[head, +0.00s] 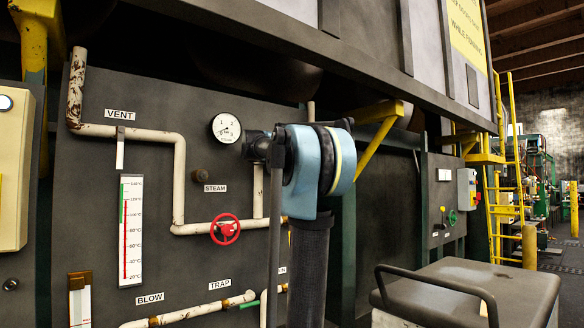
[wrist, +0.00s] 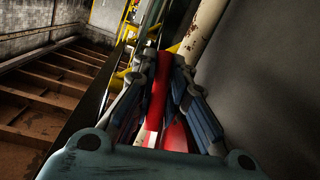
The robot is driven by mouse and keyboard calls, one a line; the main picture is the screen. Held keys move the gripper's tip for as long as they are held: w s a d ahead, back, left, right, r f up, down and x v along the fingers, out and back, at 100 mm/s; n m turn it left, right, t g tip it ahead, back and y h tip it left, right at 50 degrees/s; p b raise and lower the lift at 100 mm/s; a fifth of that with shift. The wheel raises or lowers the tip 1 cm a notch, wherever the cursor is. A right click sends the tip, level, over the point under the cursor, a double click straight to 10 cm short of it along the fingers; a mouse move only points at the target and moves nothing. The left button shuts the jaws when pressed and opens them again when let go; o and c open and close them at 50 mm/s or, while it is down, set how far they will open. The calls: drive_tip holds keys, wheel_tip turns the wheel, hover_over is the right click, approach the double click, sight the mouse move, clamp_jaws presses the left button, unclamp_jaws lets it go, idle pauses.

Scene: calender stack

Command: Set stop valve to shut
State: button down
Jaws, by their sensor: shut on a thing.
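My gripper (wrist: 163,70) is seen in the wrist view, its fingers closed around a red handle (wrist: 158,88). The red handle runs lengthwise between the fingers, and more red shows lower between them. In the head view my arm hides the fingers and this handle. A red handwheel (head: 225,230) sits on a cream pipe (head: 178,185) below the STEAM label (head: 215,188), left of my arm and apart from its visible part. I cannot tell which valve the held handle belongs to. No label reading STOP is visible.
A dark panel carries a pressure gauge (head: 226,128), a thermometer scale (head: 131,231) and a VENT lever (head: 120,149). More pipes run below, by BLOW and TRAP labels. A grey cart-like box (head: 470,295) with a handle stands at lower right. A yellow ladder (head: 510,150) stands beyond.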

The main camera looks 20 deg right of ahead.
drive_tip(key=shift+w+a, duration=0.15)
idle(0.3)
drive_tip(key=c, duration=1.9)
unclamp_jaws()
drive_tip(key=v, duration=1.2)
